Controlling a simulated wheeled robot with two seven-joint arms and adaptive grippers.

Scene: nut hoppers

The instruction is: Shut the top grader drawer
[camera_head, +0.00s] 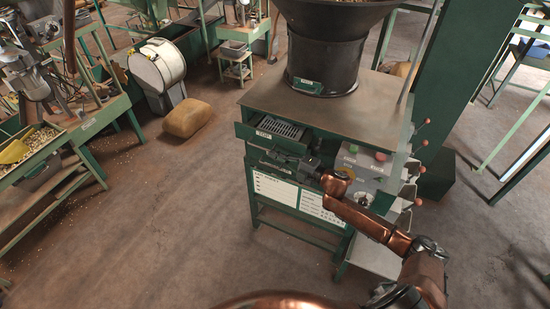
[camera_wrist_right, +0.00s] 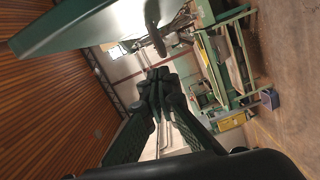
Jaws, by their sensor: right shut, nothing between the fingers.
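The top grader drawer (camera_head: 262,134) is a green-fronted tray with a pale label and a slotted grey inside. It stands out from the green grader cabinet (camera_head: 385,110), under its brown top, so it is open. My right gripper (camera_head: 280,158) is dark and sits just below and to the right of the drawer, in front of the cabinet. Its fingers (camera_wrist_right: 158,90) are closed together and empty in the right wrist view. A green panel (camera_wrist_right: 95,25) passes close by them at the upper left there; contact cannot be told. My left gripper is not in view.
A dark hopper (camera_head: 325,65) stands on the cabinet top. A white chart (camera_head: 290,193) is on the front below the drawer. Red-knobbed levers (camera_head: 421,147) stick out at the right side. A tan sack (camera_head: 187,118) lies on the floor; the floor at front left is clear.

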